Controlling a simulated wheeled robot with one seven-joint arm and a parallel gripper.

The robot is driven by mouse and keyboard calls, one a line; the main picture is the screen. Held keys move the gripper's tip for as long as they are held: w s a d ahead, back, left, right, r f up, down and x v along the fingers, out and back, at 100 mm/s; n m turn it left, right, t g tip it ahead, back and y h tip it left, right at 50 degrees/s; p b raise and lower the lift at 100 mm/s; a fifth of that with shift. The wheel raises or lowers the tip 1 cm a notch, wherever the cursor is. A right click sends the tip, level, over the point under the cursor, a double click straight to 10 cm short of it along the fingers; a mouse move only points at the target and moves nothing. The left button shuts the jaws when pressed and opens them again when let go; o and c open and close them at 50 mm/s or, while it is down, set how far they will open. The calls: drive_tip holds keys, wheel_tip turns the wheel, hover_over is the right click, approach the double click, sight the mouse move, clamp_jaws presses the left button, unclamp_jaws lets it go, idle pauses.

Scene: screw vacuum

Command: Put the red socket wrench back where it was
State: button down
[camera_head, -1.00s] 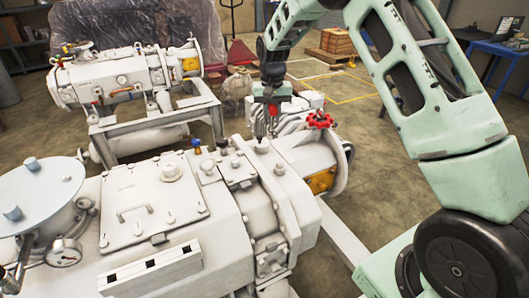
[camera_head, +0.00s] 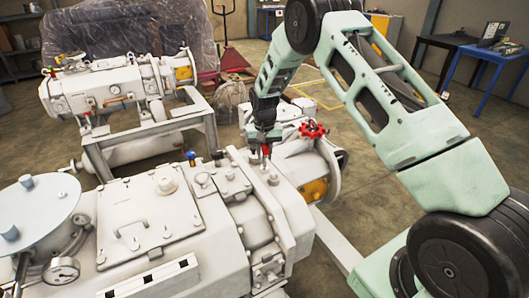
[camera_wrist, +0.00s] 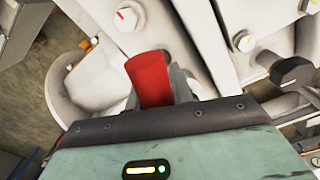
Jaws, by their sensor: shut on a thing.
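The red socket wrench (camera_head: 265,149) is in my gripper (camera_head: 264,143), close above the top of the big white machine (camera_head: 137,215). In the wrist view the wrench shows as a red cylinder (camera_wrist: 148,78) rising between the fingers of my gripper (camera_wrist: 160,92), which is shut on it. The wrench's lower end is hidden in the head view, so I cannot tell whether it touches the machine. Bolts with red and yellow marks (camera_wrist: 127,17) show on the white surface beside the wrench.
A red valve wheel (camera_head: 313,130) stands just right of my gripper. A second white machine (camera_head: 115,90) on a stand is behind at left. A pressure gauge (camera_head: 61,270) is at the near left. A blue table (camera_head: 487,50) stands at the far right, with open floor before it.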

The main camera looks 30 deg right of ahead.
drive_tip(key=shift+f, duration=0.1)
drive_tip(key=c, duration=1.2)
unclamp_jaws()
